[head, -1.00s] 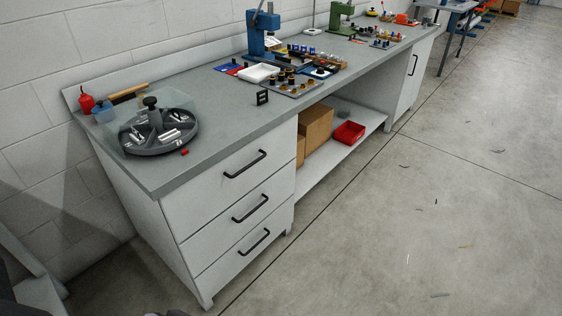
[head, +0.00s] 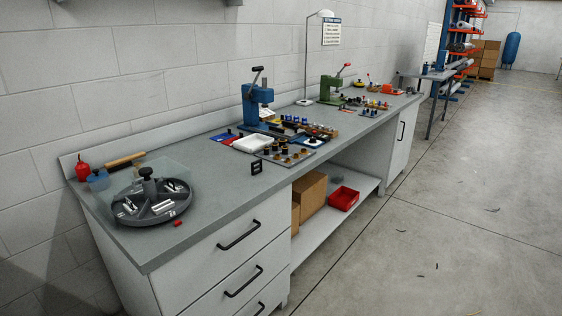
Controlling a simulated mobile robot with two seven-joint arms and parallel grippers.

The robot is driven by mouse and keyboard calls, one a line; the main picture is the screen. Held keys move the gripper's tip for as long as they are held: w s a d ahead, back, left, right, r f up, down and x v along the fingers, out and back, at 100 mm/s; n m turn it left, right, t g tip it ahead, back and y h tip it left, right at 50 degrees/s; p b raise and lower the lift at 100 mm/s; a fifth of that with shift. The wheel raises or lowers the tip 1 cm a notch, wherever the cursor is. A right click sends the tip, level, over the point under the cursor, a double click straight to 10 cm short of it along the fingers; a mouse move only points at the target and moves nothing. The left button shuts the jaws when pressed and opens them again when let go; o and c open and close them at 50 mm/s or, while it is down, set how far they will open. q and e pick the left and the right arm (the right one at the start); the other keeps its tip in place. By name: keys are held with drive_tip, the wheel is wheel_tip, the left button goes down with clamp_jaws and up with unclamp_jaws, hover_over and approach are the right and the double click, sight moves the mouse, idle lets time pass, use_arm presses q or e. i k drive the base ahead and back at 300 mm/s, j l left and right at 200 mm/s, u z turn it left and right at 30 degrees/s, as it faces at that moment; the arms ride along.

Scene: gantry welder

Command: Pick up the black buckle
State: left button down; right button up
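The black buckle (head: 256,168) is a small dark rectangular frame. In the head view it stands upright near the front edge of the grey workbench top (head: 225,183), left of a plate of small round parts. Nothing touches it that I can see. Neither of my grippers shows in the head view.
A round divided tray (head: 151,203) with metal parts and a small red piece (head: 178,223) are left of the buckle. Bare bench top lies left of the buckle.

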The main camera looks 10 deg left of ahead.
sight(260, 160)
drive_tip(key=u, duration=1.75)
drive_tip(key=l+u, duration=0.95)
drive_tip(key=l, duration=0.3)
drive_tip(key=k+l+u, duration=0.2)
drive_tip(key=l, duration=0.3)
drive_tip(key=l+u, duration=0.2)
drive_tip(key=l, duration=0.25)
